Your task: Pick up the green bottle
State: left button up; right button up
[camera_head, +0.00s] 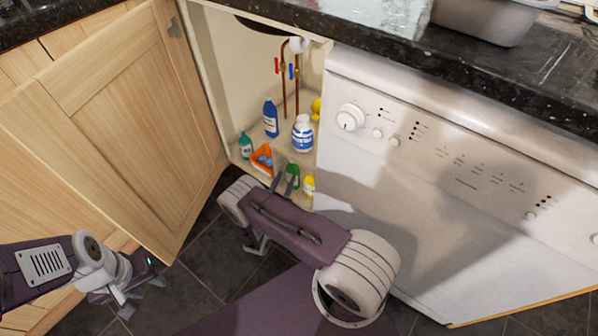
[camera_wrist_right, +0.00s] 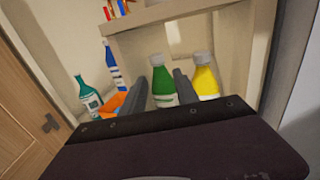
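The green bottle (camera_head: 293,171) stands upright at the front of the open cabinet's floor. It has a grey-white cap and a label, and its lower part is hidden behind my gripper in the right wrist view (camera_wrist_right: 163,75). My right gripper (camera_head: 284,180) is open, with one finger on each side of the bottle in the right wrist view (camera_wrist_right: 161,90). I cannot tell whether the fingers touch it. My left gripper (camera_head: 140,298) is open and empty, low at the left, away from the cabinet opening.
A yellow bottle (camera_wrist_right: 206,80) stands close right of the green one. An orange caddy (camera_head: 262,158), teal bottle (camera_head: 245,145), blue bottle (camera_head: 270,118) and white-blue tub (camera_head: 302,135) are nearby. The wooden door (camera_head: 125,110) stands open left; a white appliance (camera_head: 430,190) is right.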

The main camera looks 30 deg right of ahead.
aim_at(291, 165)
jog(key=b+x, duration=0.2)
jog(key=x, duration=0.1)
jog(key=shift+d+r, duration=0.1)
jog(key=shift+w+d+r, duration=0.1)
jog(key=shift+w, duration=0.05)
jog(key=b+x, duration=0.2)
jog(key=x, duration=0.1)
jog(key=b+x, duration=0.1)
jog(key=shift+w+d+f+b, duration=0.2)
jog(key=shift+w+f+b, duration=0.05)
jog(key=shift+w+b, duration=0.05)
jog(key=shift+w+d+r, duration=0.15)
jog(key=shift+r, duration=0.1)
grip_shut()
dwell(0.8)
